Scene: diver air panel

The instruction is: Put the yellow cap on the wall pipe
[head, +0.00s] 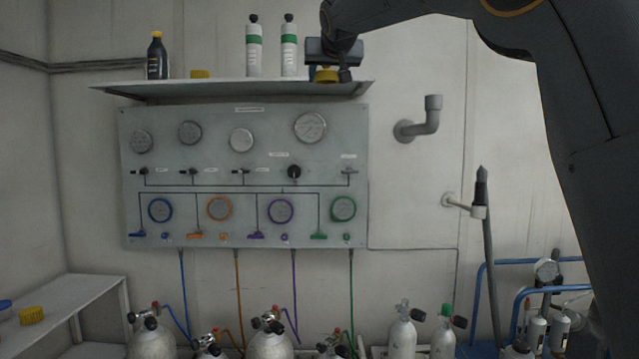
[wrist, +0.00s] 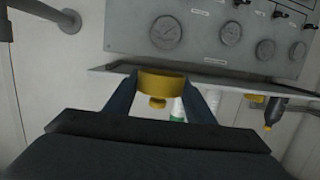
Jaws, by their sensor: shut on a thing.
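The yellow cap (head: 326,75) is held in my gripper (head: 329,70) in front of the right end of the shelf in the head view. In the wrist view the cap (wrist: 160,86) sits between the two dark fingers of my gripper (wrist: 161,82), with a smaller knob on it. My gripper is shut on it. The grey wall pipe (head: 432,116) is an elbow to the right of the panel, its open end facing up. The cap is apart from it, to its left and higher. Part of the pipe (wrist: 50,14) shows at the wrist view's top left.
The shelf (head: 230,89) holds two white-green cylinders (head: 271,48), a dark bottle (head: 157,57) and a yellow piece (head: 200,74). The gauge panel (head: 246,178) is below. Another yellow piece (head: 31,315) lies on the left table. The wall around the pipe is clear.

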